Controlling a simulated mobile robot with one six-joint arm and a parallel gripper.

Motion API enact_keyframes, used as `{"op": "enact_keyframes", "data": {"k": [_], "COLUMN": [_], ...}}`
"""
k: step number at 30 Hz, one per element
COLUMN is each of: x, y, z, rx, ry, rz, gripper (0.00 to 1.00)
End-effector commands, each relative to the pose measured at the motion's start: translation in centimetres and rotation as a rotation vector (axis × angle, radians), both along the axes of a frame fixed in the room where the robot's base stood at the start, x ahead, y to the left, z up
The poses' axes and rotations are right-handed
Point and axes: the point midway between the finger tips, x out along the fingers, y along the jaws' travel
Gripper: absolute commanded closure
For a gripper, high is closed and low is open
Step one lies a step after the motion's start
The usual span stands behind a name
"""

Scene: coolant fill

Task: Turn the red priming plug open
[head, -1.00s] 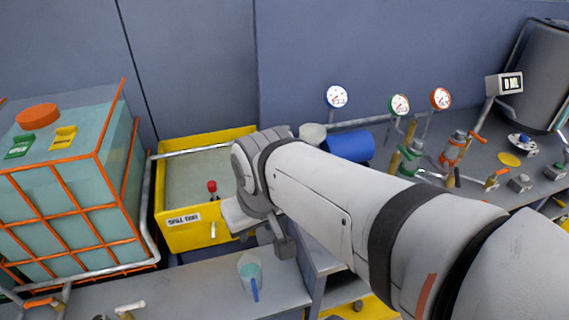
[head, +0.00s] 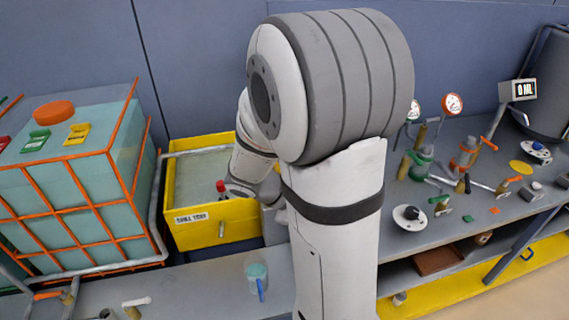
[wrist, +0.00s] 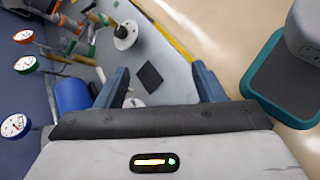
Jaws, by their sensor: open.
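I cannot pick out the red priming plug for certain. A small red knob (head: 221,186) shows at the yellow spill tray (head: 215,238) in the head view, but I cannot tell whether it is the plug. The blue cylinder on the bench is hidden behind my arm in the head view; it shows at the left in the wrist view (wrist: 72,94). My gripper (wrist: 160,68) is open, with its two blue fingers spread wide and nothing held between them. A dark square patch (wrist: 149,76) on the bench shows beyond the fingers. My gripper is hidden in the head view.
A caged coolant tank (head: 75,180) stands at the left. A blue-handled jug (head: 257,275) stands on the lower front bench. Valves (head: 418,160), a white disc with a black knob (head: 409,213) and a display (head: 524,89) are at the right. Gauges (wrist: 14,126) line the wall.

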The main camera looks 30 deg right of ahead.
Motion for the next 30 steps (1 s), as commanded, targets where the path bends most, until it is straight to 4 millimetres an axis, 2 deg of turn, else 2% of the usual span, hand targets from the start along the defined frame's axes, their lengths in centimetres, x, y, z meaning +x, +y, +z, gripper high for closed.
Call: {"op": "enact_keyframes", "data": {"k": [3,9,13,18,21,24,30], "x": [2.1,6.5,9.6,12.7,13.6,14.2,14.9], "y": [-2.7,-5.9,-6.9,-6.9,-6.7,-6.5,-7.8], "z": [-1.7,-5.0,-8.3,-12.7,-14.7,-15.8,-16.1], "rx": [-0.142,-0.355,-0.468,-0.568,-0.601,-0.619,-0.626], "ry": [0.172,0.410,0.532,0.627,0.653,0.665,0.669], "rz": [0.120,0.356,0.533,0.737,0.820,0.869,0.889], "gripper": [0.37,0.37,0.37,0.37,0.37,0.37,0.37]}}
